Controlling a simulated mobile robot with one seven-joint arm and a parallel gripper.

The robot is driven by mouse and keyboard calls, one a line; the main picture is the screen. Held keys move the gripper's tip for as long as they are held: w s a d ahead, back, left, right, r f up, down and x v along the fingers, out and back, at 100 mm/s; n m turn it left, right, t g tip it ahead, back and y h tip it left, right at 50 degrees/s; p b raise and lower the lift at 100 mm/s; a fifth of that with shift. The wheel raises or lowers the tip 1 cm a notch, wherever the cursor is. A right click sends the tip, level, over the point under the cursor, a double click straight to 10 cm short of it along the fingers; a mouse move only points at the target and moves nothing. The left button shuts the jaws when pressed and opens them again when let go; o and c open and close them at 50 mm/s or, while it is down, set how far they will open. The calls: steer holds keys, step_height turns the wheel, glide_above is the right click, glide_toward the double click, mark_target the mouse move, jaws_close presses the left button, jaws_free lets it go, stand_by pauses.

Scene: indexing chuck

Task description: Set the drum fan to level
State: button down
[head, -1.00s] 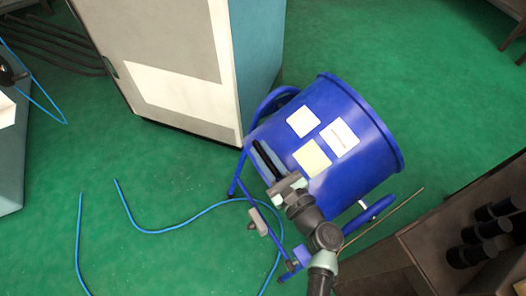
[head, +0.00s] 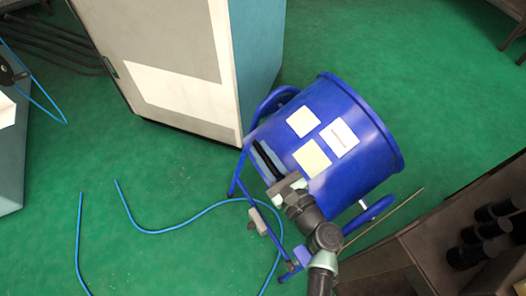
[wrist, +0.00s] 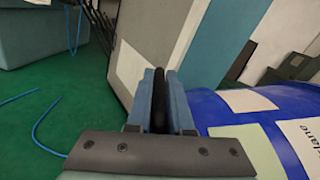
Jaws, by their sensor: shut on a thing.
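The drum fan (head: 335,105) is a blue barrel on a blue tube stand (head: 240,175), with pale labels on its side. Its wide rim faces the upper right of the head view, and the drum looks tilted; I cannot tell its exact angle. My gripper (head: 266,158) is at the drum's left side, its fingers shut on a black handle (wrist: 158,100). In the wrist view the handle stands between the two blue-grey fingers, with the drum (wrist: 265,108) close on the right. How the handle joins the drum is hidden.
A grey and teal cabinet (head: 175,50) stands just behind the fan. A blue cable (head: 180,226) lies on the green floor to the left. A dark shelf (head: 450,225) with black cylinders is at lower right. Open floor lies left and upper right.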

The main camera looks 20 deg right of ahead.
mark_target(293, 139)
steer(key=shift+d+r+p, duration=0.1)
steer(key=shift+r+p, duration=0.2)
steer(key=shift+p, duration=0.1)
steer(key=d+r+m+p, duration=0.1)
steer(key=d+r+p, duration=0.1)
steer(key=d+r+m+p, duration=0.2)
steer(key=d+p, duration=0.1)
steer(key=w+d+r+m+p, duration=0.1)
steer(key=d+r+p, duration=0.1)
steer(key=shift+d+r+m+p, duration=0.1)
steer(key=shift+d+m+p, duration=0.05)
steer(key=shift+m+p, duration=0.15)
steer(key=shift+w+d, duration=0.1)
steer(key=shift+d, duration=0.25)
steer(key=c, duration=0.8)
jaws_free()
steer(key=shift+c, duration=0.2)
step_height(293, 139, up, 10)
steer(key=p, duration=0.4)
